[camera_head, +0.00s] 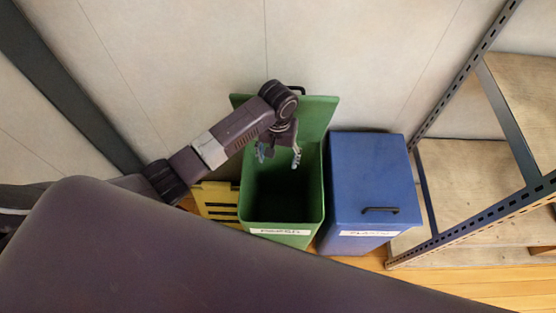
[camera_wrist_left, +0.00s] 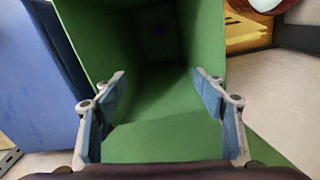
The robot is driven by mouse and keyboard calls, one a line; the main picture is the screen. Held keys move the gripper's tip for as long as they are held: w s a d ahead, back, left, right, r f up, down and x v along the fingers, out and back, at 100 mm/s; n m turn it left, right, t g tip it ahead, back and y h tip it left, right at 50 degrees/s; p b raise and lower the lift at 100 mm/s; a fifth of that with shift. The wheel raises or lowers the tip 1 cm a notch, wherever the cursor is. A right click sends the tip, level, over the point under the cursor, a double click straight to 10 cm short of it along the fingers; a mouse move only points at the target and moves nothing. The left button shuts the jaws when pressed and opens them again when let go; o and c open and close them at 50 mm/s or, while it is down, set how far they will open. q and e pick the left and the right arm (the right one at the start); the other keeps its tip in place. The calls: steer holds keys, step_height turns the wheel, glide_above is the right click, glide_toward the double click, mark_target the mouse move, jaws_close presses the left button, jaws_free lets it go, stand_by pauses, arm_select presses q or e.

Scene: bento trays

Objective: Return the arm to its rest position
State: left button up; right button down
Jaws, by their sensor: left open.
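My left arm comes in from the left in the head view and reaches over the open green bin (camera_head: 312,185). My left gripper (camera_head: 279,158) hangs above the bin's opening with its fingers apart and nothing between them. In the left wrist view the left gripper (camera_wrist_left: 160,88) is open and empty. The green bin's inside (camera_wrist_left: 150,140) lies below and beyond the fingertips, and looks empty as far as its dark bottom shows. My right gripper is not in view.
A blue bin (camera_head: 370,185) with a shut lid and handle stands right of the green one. A yellow object (camera_head: 216,193) is left of it. The green lid (camera_head: 318,115) stands raised at the wall. A metal-framed shelf (camera_head: 470,185) is at the right.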

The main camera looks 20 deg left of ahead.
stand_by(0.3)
arm_select(q)
steer(key=s+d+m+t+h, duration=0.15)
steer(key=s+d, duration=0.25)
steer(key=s, duration=0.6)
steer(key=s+a+r+m+t+y, duration=0.1)
steer(key=s+a+r, duration=0.2)
steer(key=s+a, duration=0.25)
steer(key=s+a+r+m+t, duration=0.1)
steer(key=s+a+r, duration=0.3)
steer(key=s, duration=0.3)
step_height(320, 180, down, 27)
steer(key=s+g, duration=0.1)
steer(key=s, duration=0.1)
steer(key=s+a+f+g, duration=0.1)
steer(key=s+a+f, duration=0.2)
steer(key=s+f, duration=1.2)
steer(key=shift+s+f, duration=0.35)
steer(key=shift+s, duration=0.65)
